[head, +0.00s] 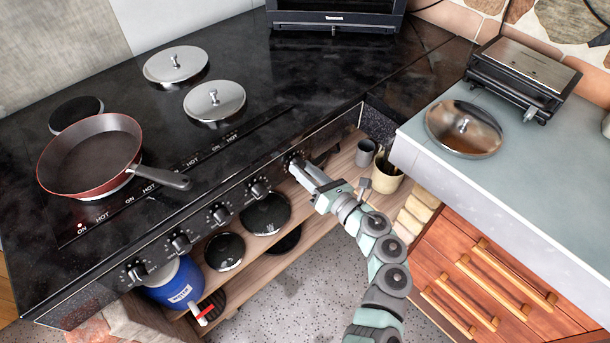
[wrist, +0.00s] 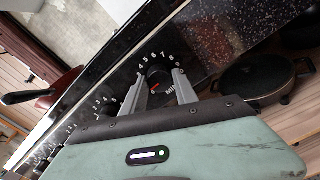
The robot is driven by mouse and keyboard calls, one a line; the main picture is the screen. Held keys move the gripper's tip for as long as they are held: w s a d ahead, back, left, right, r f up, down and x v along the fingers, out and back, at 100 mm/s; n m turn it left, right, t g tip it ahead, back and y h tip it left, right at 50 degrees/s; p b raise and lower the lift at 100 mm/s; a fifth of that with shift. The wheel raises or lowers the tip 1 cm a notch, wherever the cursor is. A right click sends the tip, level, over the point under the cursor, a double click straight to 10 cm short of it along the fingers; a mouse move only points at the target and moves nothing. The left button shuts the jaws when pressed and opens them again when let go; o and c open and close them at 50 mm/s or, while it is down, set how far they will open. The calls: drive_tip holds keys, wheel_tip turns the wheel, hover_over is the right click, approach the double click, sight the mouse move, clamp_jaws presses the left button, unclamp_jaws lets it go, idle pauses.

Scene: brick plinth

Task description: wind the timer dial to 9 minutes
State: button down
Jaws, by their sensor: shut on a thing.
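The timer dial (wrist: 157,76) is a dark knob on the black front panel of the stove, with white numerals around it, "MIN" printed below and a red mark near its lower left. The numerals 4 to 9 show along its upper side. The exact reading is too small to tell. My gripper (wrist: 161,88) is shut on the dial, one grey finger on each side. In the head view my gripper (head: 303,170) reaches the right end of the stove front (head: 215,215), where the fingers mostly hide the dial.
Several other knobs (head: 220,215) line the panel to the left. A red frying pan (head: 92,155) has its handle pointing toward the panel. A shelf below holds dark pans (head: 265,213) and a blue jug (head: 178,287). The grey counter (head: 430,135) and wooden drawers (head: 490,270) stand right.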

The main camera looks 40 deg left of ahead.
drive_tip(key=m+p, duration=0.2)
drive_tip(key=m, duration=0.3)
drive_tip(key=m+p, duration=0.3)
drive_tip(key=m, duration=0.2)
drive_tip(key=m+p, duration=0.3)
drive_tip(key=m, duration=0.2)
drive_tip(key=shift+r+m, duration=0.25)
drive_tip(key=shift+m, duration=0.05)
drive_tip(key=m+p, duration=0.3)
drive_tip(key=m, duration=0.1)
drive_tip(key=shift+m+p, duration=0.3)
drive_tip(key=m+p, duration=0.2)
drive_tip(key=m, duration=0.2)
drive_tip(key=shift+m, duration=0.3)
drive_tip(key=m+p, duration=0.1)
drive_tip(key=m, duration=0.3)
drive_tip(key=shift+f, duration=0.1)
drive_tip(key=m, duration=0.5)
drive_tip(key=shift+w+m, duration=0.1)
drive_tip(key=shift+m, duration=0.2)
drive_tip(key=shift+f+m+b, duration=0.15)
drive_tip(key=shift+m+b, duration=0.6)
drive_tip(key=shift+m, duration=1.05)
